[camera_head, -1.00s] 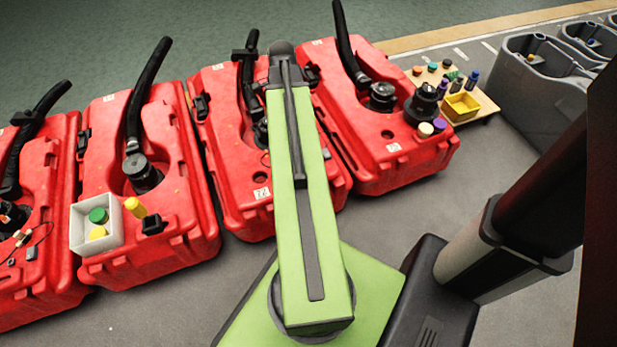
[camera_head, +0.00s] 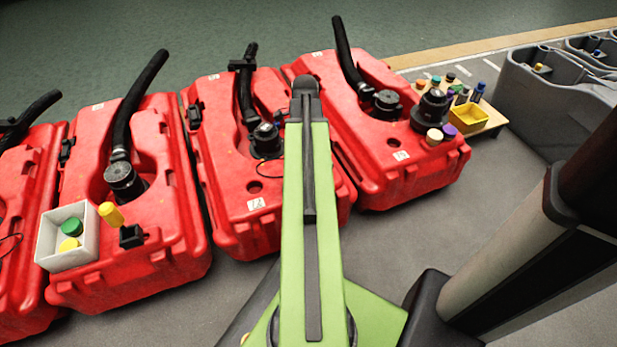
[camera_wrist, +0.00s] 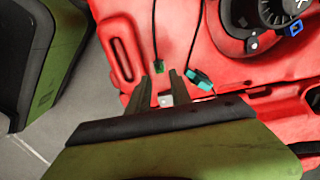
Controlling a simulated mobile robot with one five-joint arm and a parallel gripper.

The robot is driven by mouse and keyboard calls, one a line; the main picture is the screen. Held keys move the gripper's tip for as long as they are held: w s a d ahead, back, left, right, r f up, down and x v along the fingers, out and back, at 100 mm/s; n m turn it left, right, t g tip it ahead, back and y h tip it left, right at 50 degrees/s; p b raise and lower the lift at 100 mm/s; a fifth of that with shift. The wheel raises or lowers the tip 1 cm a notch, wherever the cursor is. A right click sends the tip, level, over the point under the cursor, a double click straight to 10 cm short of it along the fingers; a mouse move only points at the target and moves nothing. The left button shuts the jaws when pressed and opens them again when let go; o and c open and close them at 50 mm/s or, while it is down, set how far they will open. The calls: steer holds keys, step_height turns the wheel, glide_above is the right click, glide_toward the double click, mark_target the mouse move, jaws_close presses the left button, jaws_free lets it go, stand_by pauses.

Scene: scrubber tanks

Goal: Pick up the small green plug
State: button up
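In the wrist view, a small dark green plug (camera_wrist: 163,70) sits at the end of a thin black cord on a red tank. It lies just beyond and between the tips of my gripper (camera_wrist: 167,78). The two fingers are apart with a gap between them, and nothing is visibly clamped. A larger teal plug (camera_wrist: 199,78) lies just to the right, outside the right finger, near a second cord. I cannot tell the height of the fingers over the tank. In the head view my green arm hides the gripper, and neither plug can be made out.
Several red tanks (camera_head: 243,222) with black hoses stand in a row. A white box (camera_head: 47,243) holds a green cap and a yellow one; a yellow cylinder (camera_head: 111,214) stands beside it. A low wooden board (camera_head: 490,122) with bottles is at right, beside grey tanks (camera_head: 540,100).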

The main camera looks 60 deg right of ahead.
step_height(320, 180, down, 7)
steer(key=b, duration=0.5)
steer(key=shift+s+r, duration=0.15)
steer(key=shift+r, duration=0.2)
steer(key=shift+a, duration=0.1)
jaws_close()
